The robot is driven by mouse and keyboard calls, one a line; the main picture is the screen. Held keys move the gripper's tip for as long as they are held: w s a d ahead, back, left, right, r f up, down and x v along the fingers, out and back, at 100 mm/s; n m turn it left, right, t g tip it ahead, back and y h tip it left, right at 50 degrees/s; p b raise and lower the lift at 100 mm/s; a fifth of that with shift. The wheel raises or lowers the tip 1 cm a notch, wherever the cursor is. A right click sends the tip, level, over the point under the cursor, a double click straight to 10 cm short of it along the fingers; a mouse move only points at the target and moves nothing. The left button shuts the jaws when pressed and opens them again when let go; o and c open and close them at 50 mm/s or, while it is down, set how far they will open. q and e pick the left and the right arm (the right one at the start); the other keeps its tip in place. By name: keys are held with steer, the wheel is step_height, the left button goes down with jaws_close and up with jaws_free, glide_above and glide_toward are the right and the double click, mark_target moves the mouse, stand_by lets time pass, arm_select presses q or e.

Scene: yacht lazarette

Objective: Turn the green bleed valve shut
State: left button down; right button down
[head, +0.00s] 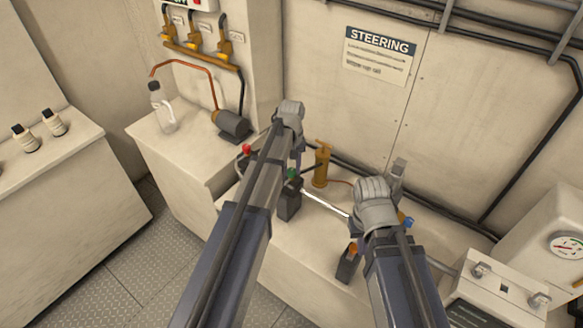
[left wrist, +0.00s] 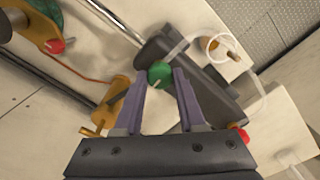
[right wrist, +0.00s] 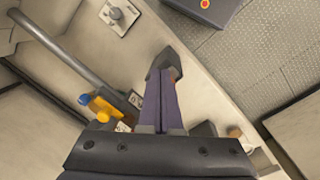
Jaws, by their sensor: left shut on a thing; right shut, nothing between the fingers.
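The green bleed valve (head: 292,174) is a small round knob on a dark block (head: 288,205). It also shows in the left wrist view (left wrist: 159,73), between the tips of my left gripper (left wrist: 160,78). My left gripper is shut on the knob, with a finger on either side. In the head view my left forearm and wrist cover part of this area. My right gripper (right wrist: 166,72) is shut and empty. Its closed fingertips overlap a dark grey block in the right wrist view; I cannot tell whether they touch.
A brass hand pump (head: 321,165) stands behind the green valve. A red knob (head: 246,149) sits to its left. A blue and yellow valve (right wrist: 100,106) is near my right gripper. A clear bottle (head: 162,108) and a small motor (head: 232,124) stand on the left bench.

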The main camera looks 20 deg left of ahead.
mark_target(292, 171)
stand_by(0.3)
arm_select(q)
steer(key=c, duration=0.5)
jaws_free()
step_height(292, 171, up, 8)
steer(key=p, duration=0.8)
steer(key=shift+f, duration=0.15)
